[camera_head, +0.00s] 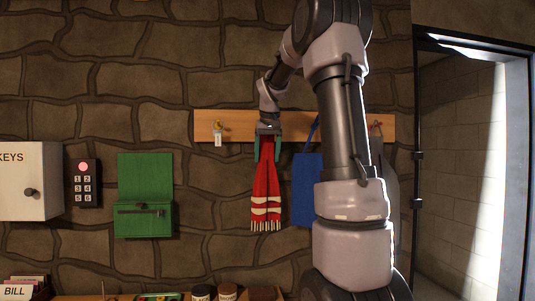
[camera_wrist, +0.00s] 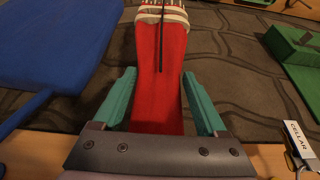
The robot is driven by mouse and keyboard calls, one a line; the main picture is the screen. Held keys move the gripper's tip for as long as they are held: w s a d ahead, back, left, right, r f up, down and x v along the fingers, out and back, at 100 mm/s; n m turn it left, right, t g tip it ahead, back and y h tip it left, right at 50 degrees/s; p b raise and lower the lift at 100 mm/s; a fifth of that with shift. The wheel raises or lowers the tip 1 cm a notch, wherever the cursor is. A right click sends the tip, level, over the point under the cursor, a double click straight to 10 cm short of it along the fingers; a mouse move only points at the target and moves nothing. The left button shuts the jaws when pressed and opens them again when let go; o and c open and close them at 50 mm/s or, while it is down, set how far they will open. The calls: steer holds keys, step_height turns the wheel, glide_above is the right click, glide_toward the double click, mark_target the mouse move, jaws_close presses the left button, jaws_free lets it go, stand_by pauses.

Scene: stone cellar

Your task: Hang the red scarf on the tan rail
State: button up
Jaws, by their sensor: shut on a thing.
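The red scarf (camera_head: 265,185) has white stripes and a fringe at its lower end. It hangs straight down in front of the tan rail (camera_head: 234,125) on the stone wall. My gripper (camera_head: 267,150) points down with a green finger on each side of the scarf's upper end, shut on it. In the wrist view the scarf (camera_wrist: 160,75) runs away between the two teal fingers of my gripper (camera_wrist: 162,95). My gripper hides the scarf's top, so I cannot tell whether it touches the rail or a peg.
A blue item (camera_head: 307,190) hangs right of the scarf, partly behind my arm. A labelled key (camera_head: 218,138) hangs on the rail to the left. A green box (camera_head: 145,200), keypad (camera_head: 83,183) and white key cabinet (camera_head: 30,181) are further left. A shelf with jars (camera_head: 227,292) is below.

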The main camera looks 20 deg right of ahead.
steer(key=shift+w+d+f, duration=0.2)
steer(key=shift+w+f, duration=0.1)
steer(key=o, duration=1)
steer(key=shift+o, duration=0.2)
steer(key=shift+r, duration=0.1)
steer(key=v, duration=1)
steer(key=s+a+f+t+y, duration=0.1)
steer(key=s+a+f, duration=0.4)
steer(key=s, duration=0.3)
steer(key=s+a+f+y, duration=0.1)
steer(key=s+a+f, duration=0.4)
steer(key=s, duration=0.3)
steer(key=s+a+f+m+t+y, duration=0.1)
steer(key=s+a+f, duration=0.3)
steer(key=s, duration=0.4)
steer(key=shift+s+a+f+t, duration=0.3)
steer(key=shift+a+f, duration=0.1)
steer(key=shift+f, duration=0.4)
